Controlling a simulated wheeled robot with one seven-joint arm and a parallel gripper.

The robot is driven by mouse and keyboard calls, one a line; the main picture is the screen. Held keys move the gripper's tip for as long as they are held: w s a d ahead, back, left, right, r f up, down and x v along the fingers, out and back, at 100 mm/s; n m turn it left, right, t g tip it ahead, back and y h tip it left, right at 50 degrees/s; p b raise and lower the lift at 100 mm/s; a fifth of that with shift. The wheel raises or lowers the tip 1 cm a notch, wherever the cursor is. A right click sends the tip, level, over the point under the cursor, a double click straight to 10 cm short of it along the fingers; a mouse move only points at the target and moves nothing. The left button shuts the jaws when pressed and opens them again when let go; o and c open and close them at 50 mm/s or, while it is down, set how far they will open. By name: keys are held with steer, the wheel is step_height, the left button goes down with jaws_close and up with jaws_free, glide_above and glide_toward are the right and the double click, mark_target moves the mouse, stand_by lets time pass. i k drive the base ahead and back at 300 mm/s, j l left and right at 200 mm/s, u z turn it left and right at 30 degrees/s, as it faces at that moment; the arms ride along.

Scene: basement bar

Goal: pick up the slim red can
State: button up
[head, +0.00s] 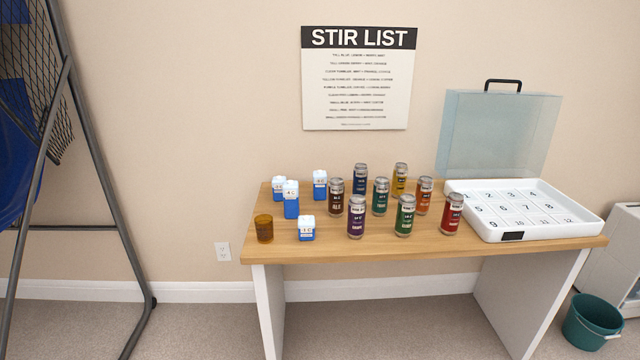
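The slim red can (451,214) stands upright on the wooden table (340,250), at the right end of a group of slim cans. It has a pale metal top and a label too small to read. An orange can (423,196) stands just behind it to the left, and a green can (404,217) to its left in the front row. The white tray (507,236) is close on its right. My gripper is not in view, so I cannot see whether it is open or shut.
Purple (356,218), brown (336,196), blue, yellow and another green can stand left of the red one. Several blue-white cartons (291,203) and an amber cup (264,229) are further left. The tray's clear lid (497,135) stands open. A teal bucket (592,322) is on the floor at right.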

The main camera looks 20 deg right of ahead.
mark_target(455, 202)
steer(key=i+l, duration=1)
steer(key=i+l+u, duration=0.05)
steer(key=l, duration=0.05)
